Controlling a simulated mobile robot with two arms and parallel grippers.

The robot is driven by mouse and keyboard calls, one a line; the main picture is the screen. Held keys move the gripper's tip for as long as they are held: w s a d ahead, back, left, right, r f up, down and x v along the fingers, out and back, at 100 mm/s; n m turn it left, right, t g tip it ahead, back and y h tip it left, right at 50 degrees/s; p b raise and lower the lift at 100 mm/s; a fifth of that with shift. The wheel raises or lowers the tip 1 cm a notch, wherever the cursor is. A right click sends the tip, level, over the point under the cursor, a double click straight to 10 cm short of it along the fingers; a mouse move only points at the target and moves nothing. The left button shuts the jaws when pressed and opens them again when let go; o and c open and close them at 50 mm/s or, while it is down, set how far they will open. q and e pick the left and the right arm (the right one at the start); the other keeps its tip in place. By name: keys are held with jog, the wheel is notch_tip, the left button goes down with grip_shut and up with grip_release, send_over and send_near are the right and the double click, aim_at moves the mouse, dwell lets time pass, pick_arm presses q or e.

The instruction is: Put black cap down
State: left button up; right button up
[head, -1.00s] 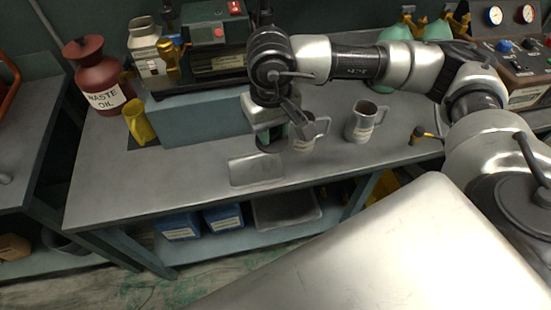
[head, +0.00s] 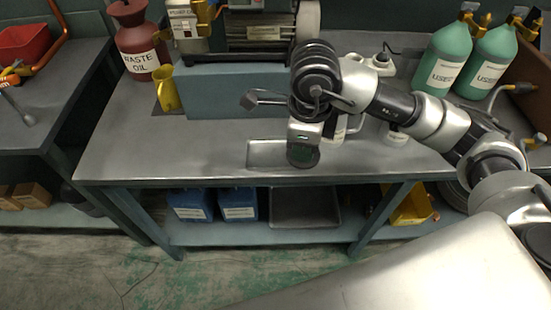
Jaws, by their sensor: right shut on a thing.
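My right gripper (head: 303,146) points down over the front part of the workbench (head: 190,140). It is shut on the black cap (head: 303,158), a dark round piece at its lower end. The cap is at the right end of a shallow metal tray (head: 264,153), overlapping it in the view. I cannot tell whether the cap touches the tray or bench. The gripper and wrist hide much of the fingers and the tray's right end. My left gripper is not in view.
A metal cup (head: 396,137) and another labelled container stand behind and right of my gripper. A yellow jug (head: 167,90) and red waste oil can (head: 138,45) stand at the back left. Green bottles (head: 445,58) stand at the back right. The bench left of the tray is clear.

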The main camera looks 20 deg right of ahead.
jog(key=shift+s+f+m, duration=0.1)
jog(key=shift+f+m, duration=0.4)
jog(key=shift+m, duration=0.6)
jog(key=m, duration=0.1)
jog(key=m+b, duration=0.1)
jog(key=shift+f+m, duration=0.3)
jog(key=shift+m, duration=0.3)
jog(key=shift+f, duration=0.15)
send_over(275, 154)
notch_tip(275, 154, down, 7)
jog(key=shift+s+r, duration=0.1)
jog(key=shift+r, duration=0.1)
notch_tip(275, 154, down, 4)
jog(key=shift+d+f+p, duration=0.1)
jog(key=shift+p, duration=0.4)
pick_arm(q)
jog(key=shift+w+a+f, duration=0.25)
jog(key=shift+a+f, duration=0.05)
